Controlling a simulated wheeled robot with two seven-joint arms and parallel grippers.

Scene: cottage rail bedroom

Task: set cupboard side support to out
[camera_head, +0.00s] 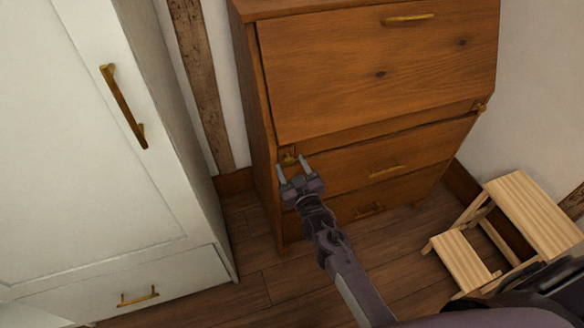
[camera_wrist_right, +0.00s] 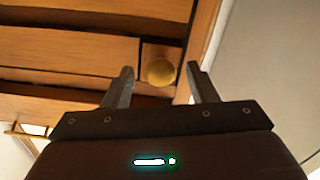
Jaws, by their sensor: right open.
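A wooden bureau (camera_head: 375,70) with a closed slanted front stands against the wall. Its support on the side of the white cupboard is a small block with a brass knob (camera_head: 288,157), just under the front's lower left corner. The block looks flush with the bureau's face. My right gripper (camera_head: 292,165) is open in front of this knob. In the right wrist view the round knob (camera_wrist_right: 160,72) shows between the two fingertips, with gaps on both sides; I cannot tell how deep the fingers reach. My left gripper is out of view.
The white cupboard (camera_head: 75,150) with brass handles stands close on the left. Another brass knob (camera_head: 481,107) is at the bureau's right side. Drawers with brass handles (camera_head: 386,171) lie below. A wooden step stool (camera_head: 535,212) stands at right. Some floor (camera_head: 275,285) is clear.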

